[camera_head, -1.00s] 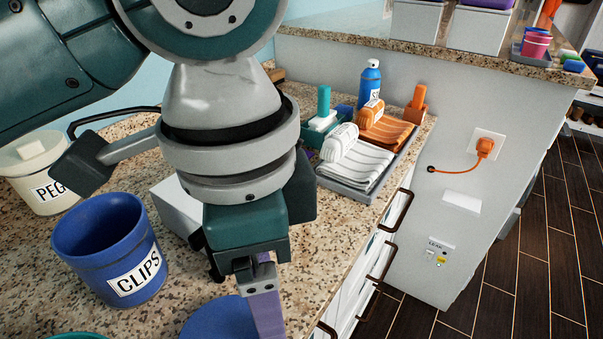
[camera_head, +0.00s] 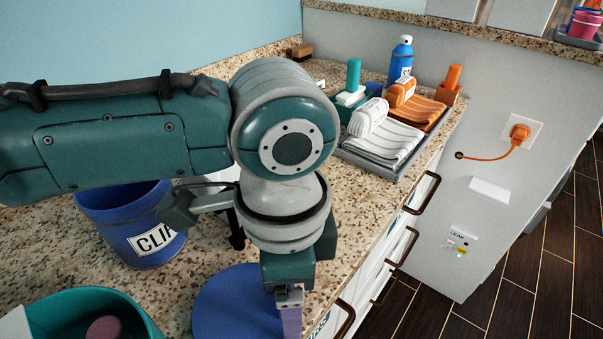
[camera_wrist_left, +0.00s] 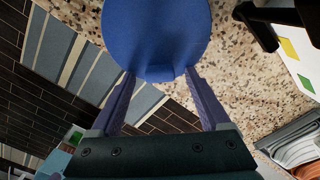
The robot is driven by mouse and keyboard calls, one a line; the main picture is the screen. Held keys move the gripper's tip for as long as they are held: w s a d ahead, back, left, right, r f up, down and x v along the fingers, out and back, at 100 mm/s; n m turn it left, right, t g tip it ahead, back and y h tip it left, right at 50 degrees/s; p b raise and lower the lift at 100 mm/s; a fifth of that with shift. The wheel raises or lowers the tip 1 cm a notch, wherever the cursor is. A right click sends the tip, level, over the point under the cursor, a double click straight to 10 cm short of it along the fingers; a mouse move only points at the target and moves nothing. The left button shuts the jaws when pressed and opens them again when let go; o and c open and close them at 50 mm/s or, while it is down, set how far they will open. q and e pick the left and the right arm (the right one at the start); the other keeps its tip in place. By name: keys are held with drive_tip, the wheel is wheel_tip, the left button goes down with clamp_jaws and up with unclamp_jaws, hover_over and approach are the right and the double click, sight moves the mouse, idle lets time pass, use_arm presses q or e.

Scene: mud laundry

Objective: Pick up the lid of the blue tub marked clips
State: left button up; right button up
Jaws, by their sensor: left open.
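The blue tub marked clips (camera_head: 118,222) stands open on the counter, its label partly covered by my arm. Its round blue lid (camera_head: 235,300) lies flat near the counter's front edge. In the left wrist view the lid (camera_wrist_left: 157,32) fills the top middle, with a small tab (camera_wrist_left: 160,73) pointing at my gripper. My left gripper (camera_head: 290,318) is at the lid's right side in the head view. In the left wrist view the gripper (camera_wrist_left: 160,76) is open, its purple fingers on either side of the tab. Contact cannot be told. My right gripper is not in view.
A teal tub (camera_head: 95,300) with a dark pink item inside stands at front left. A grey tray (camera_head: 385,168) holds striped towels and rolled cloths, with a blue spray can (camera_head: 400,60) behind. Cabinet handles (camera_head: 423,193) stick out below the counter edge.

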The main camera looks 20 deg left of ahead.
use_arm(q)
drive_tip(key=shift+c, duration=0.3)
clamp_jaws()
idle(0.3)
